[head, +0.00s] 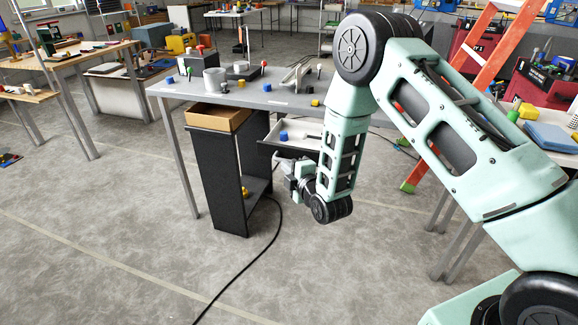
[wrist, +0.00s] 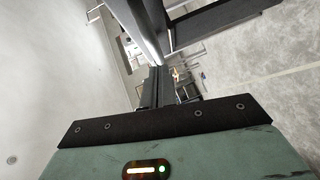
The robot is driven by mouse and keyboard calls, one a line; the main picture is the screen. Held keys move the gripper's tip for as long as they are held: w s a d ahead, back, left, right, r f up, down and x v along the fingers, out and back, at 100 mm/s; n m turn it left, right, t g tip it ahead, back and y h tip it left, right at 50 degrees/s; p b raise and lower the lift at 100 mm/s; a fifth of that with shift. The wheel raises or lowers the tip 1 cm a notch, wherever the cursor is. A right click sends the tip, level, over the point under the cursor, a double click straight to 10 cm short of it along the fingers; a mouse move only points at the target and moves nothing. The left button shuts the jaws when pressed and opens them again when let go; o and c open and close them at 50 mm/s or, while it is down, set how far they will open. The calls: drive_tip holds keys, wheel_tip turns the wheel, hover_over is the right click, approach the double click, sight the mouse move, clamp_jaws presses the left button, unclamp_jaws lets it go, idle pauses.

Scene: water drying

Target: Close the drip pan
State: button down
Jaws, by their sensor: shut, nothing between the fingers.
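A shallow tray with a pale inside and dark edge (head: 300,127) sticks out from under the grey workbench. It looks like the drip pan, pulled open. A blue block (head: 283,136) and a small dark item lie in it. My gripper (head: 284,167) hangs low in front of and just below the pan's edge. My upper wrist hides the pan's right end. In the wrist view my gripper's fingers (wrist: 161,74) are together, with nothing seen between them. A dark edge passes close by the fingertips; whether they touch it I cannot tell.
A black open cabinet (head: 215,180) with a wooden drawer (head: 220,117) stands left of the pan. The grey workbench (head: 250,97) above holds several small objects. A black cable (head: 268,240) runs across the floor. An orange ladder (head: 500,50) leans at right.

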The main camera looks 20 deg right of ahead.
sight(305, 136)
drive_tip(key=shift+w+d+f, duration=0.1)
drive_tip(key=shift+w+d, duration=0.15)
drive_tip(key=shift+w, duration=0.05)
drive_tip(key=w+d+b, duration=0.2)
drive_tip(key=w+d, duration=0.1)
drive_tip(key=w, duration=0.1)
drive_tip(key=w+d+b, duration=0.2)
drive_tip(key=w+d, duration=0.2)
drive_tip(key=w, duration=0.1)
drive_tip(key=w+d+b, duration=0.2)
drive_tip(key=w+d, duration=0.1)
drive_tip(key=w, duration=0.2)
drive_tip(key=shift+w+d+f+b, duration=0.1)
drive_tip(key=shift+w+d+b, duration=0.15)
drive_tip(key=shift+b, duration=0.15)
drive_tip(key=shift+w+d, duration=0.2)
drive_tip(key=shift+w, duration=0.05)
drive_tip(key=shift+w+d+r, duration=0.15)
drive_tip(key=shift+d+r, duration=0.05)
drive_tip(key=shift+r, duration=0.1)
